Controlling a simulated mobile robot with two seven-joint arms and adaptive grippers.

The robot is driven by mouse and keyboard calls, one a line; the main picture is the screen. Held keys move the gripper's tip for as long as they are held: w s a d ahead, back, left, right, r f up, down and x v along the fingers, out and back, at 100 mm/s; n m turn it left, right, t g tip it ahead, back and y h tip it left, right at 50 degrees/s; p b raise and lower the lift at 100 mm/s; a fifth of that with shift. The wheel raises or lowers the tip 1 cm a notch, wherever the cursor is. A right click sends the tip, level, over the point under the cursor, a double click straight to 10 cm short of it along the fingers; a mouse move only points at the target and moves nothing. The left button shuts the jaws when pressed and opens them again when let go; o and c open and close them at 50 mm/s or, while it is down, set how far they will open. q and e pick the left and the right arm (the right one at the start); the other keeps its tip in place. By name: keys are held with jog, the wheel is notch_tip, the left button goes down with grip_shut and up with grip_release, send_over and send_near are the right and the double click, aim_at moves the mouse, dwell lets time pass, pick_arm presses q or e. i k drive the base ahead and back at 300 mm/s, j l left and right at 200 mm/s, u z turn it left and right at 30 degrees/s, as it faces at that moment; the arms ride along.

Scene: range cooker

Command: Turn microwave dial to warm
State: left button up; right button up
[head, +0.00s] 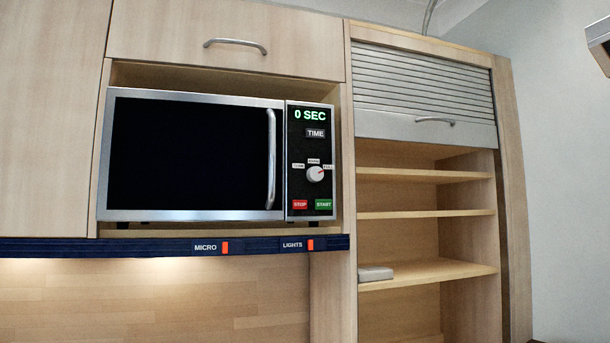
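The microwave (190,150) sits in a wooden cabinet niche, its door shut and its window dark. Its black control panel (296,140) is on the right side. The round white dial (315,174) is on this panel, with small labels to its left, above it and to its right. The labels are too small to read surely. A red mark on the dial points to the upper right, toward the right-hand label. The display (310,115) reads 0 SEC. Neither of my grippers is in view.
Below the dial are a red STOP button (300,205) and a green START button (323,204). A vertical door handle (271,160) stands out left of the panel. A dark blue strip with MICRO (225,247) and LIGHTS (310,244) switches runs below. Open shelves (425,214) stand right.

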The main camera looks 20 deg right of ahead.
aim_at(315, 174)
jog(key=i+j+z, duration=0.15)
jog(key=z, duration=0.25)
jog(key=i+j+z, duration=0.1)
jog(key=j+z, duration=0.35)
jog(key=l, duration=0.1)
